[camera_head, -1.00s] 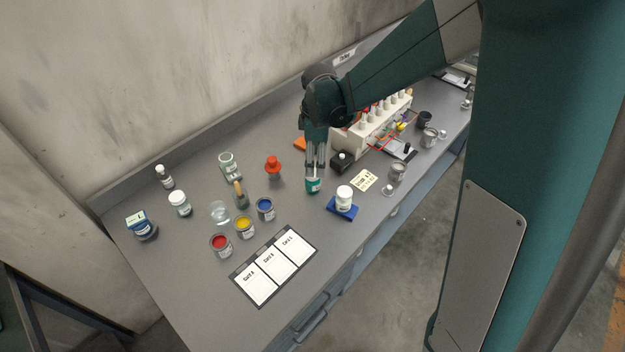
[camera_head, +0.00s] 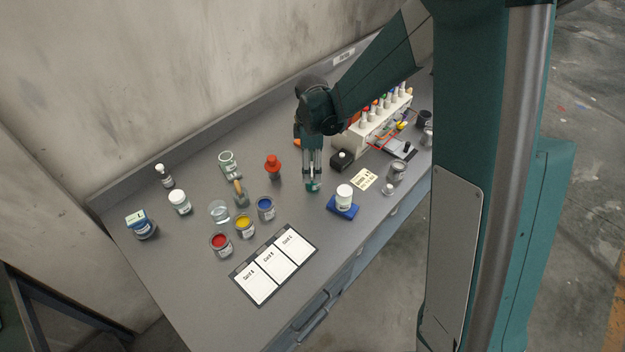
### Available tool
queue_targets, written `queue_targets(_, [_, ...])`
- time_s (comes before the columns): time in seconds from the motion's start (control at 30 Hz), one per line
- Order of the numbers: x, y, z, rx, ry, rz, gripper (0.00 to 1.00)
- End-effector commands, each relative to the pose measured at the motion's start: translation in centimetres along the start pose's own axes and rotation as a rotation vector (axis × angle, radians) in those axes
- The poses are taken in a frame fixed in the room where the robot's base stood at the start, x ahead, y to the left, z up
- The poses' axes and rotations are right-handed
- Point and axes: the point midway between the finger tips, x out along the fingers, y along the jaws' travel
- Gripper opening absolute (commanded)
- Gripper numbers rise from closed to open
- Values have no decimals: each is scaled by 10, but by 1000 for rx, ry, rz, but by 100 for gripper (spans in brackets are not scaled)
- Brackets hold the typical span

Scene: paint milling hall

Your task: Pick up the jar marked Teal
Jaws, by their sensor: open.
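The teal jar (camera_head: 313,187) stands upright on the grey bench, near its middle. Only its lower teal part shows; its upper part is hidden behind the fingers, and I cannot read its label. My gripper (camera_head: 312,175) points down over the jar, with its fingers at the jar's upper part. It is open. I cannot tell whether the fingers touch the jar.
A white-lidded jar on a blue block (camera_head: 343,204) stands close on the right, a black box (camera_head: 342,160) behind it. A red-topped bottle (camera_head: 273,167) and a blue paint tin (camera_head: 265,209) are on the left. A card sheet (camera_head: 273,264) lies in front.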

Motion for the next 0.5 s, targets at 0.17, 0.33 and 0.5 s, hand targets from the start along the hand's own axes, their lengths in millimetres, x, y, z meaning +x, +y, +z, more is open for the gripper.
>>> queue_targets(0.17, [10,0,0,0,0,0,53])
queue_targets(0.33, [11,0,0,0,0,0,53])
queue_targets(0.5, [11,0,0,0,0,0,53])
